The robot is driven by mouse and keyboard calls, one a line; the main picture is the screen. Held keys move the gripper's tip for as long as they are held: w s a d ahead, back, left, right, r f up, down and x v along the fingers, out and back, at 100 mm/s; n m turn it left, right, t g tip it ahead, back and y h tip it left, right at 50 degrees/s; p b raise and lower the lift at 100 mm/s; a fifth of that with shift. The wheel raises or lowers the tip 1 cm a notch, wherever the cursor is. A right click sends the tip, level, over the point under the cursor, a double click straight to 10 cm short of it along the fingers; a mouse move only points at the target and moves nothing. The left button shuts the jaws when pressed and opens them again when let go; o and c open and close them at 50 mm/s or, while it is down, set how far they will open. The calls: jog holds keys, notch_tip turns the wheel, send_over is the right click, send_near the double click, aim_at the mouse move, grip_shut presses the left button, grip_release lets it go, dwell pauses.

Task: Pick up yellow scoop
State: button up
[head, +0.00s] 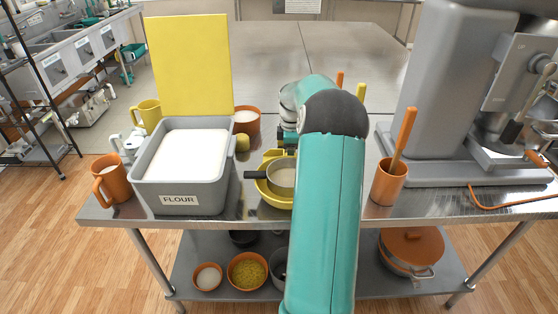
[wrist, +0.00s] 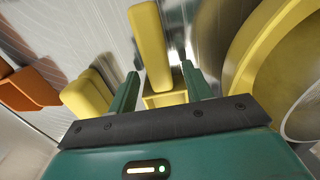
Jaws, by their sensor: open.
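In the wrist view, a yellow piece with a long rounded bar (wrist: 150,48) and a boxy lower part appears to be the yellow scoop. It shows between the two teal fingers of my gripper (wrist: 160,84), which are apart. I cannot tell whether either finger touches it. In the head view my gripper (head: 287,139) is mostly hidden by my own arm, above the steel table behind the yellow bowl. The scoop cannot be made out clearly there.
A yellow bowl (head: 262,188) with a sieve (head: 282,178) stands close by, at the right in the wrist view. A grey flour bin (head: 180,195), an orange pot (head: 247,118) and a small yellow object (head: 242,142) are left. An orange cup (head: 388,184) stands right.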

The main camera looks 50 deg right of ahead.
jog(key=shift+f, duration=0.1)
jog(key=shift+c, duration=0.2)
grip_shut()
notch_tip(320, 180, up, 10)
jog(key=c, duration=0.8)
grip_release()
jog(key=shift+c, duration=0.2)
grip_shut()
